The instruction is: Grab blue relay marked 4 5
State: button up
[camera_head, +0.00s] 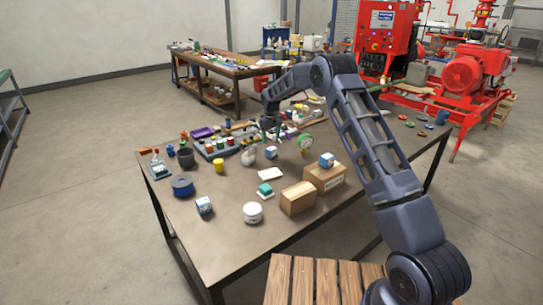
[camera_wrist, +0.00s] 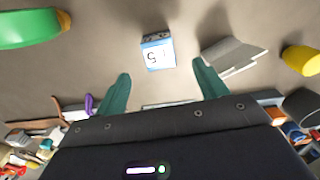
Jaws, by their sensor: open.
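A small blue and white relay (camera_wrist: 158,54) lies on the table in the wrist view. A "5" reads on its pale face; any other digit is unclear. A dark end shows at its top. My gripper (camera_wrist: 164,82) is open, its two green fingers apart with bare table between them. The relay is just beyond the fingertips, not between them. In the head view my gripper (camera_head: 269,134) is above the far middle of the table, and a small blue-white block (camera_head: 274,144) shows just below it. Similar blue-white blocks stand at the front left (camera_head: 204,205) and on a cardboard box (camera_head: 326,159).
A green-rimmed gauge (camera_head: 306,142) is right of my gripper. A yellow cylinder (camera_head: 219,165) and a white lump (camera_head: 248,155) are left of it. A grey flat piece (camera_wrist: 235,55) lies close to the relay. A crowded tray (camera_head: 215,150) is behind; the table's front left is clearer.

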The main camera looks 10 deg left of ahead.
aim_at(271, 148)
notch_tip(271, 148, down, 10)
jog(key=shift+f, duration=0.15)
jog(key=c, duration=1.1)
jog(key=shift+c, duration=0.2)
